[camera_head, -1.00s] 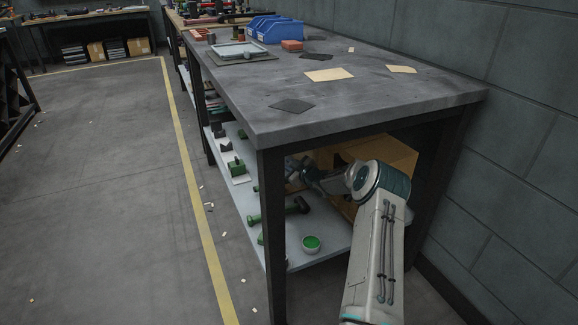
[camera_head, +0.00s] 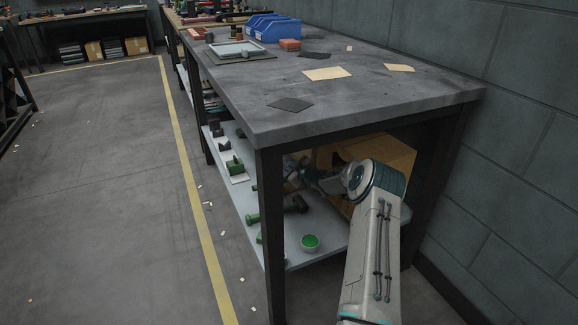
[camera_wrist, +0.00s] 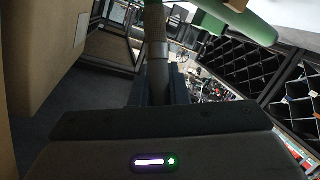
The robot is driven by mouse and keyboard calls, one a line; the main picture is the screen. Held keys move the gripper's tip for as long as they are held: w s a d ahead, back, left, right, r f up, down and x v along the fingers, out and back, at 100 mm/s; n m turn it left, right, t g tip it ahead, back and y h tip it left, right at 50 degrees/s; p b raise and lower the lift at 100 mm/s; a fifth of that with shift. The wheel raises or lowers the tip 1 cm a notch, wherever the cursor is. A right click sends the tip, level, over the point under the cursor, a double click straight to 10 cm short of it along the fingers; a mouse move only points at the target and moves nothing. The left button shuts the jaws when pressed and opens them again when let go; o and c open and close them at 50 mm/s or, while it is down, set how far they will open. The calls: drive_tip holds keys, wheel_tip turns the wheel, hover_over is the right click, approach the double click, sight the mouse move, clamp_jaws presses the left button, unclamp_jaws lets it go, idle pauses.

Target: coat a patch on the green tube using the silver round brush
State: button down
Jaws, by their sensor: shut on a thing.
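My gripper (camera_wrist: 158,88) is shut on a slim upright grey rod with a silver band, which looks like the silver round brush (camera_wrist: 157,50). Its upper end runs out of the wrist view, so I cannot see the bristles. A rounded green piece (camera_wrist: 238,20) crosses the top of that view, close to the rod; I cannot tell if they touch. In the head view a green tube-like piece (camera_head: 265,213) with a dark end lies on the lower shelf. My arm reaches under the tabletop, and my gripper is mostly hidden there.
A small pot with green contents (camera_head: 310,242) stands at the shelf's (camera_head: 328,252) near end. A cardboard box (camera_head: 385,150) is behind my arm. The black table leg (camera_head: 271,240) and tabletop (camera_head: 330,100) bound the space. Another green part (camera_head: 235,166) sits farther along the shelf.

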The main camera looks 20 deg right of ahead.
drive_tip(key=shift+d, duration=0.4)
drive_tip(key=shift+s+a, duration=0.45)
idle(1.3)
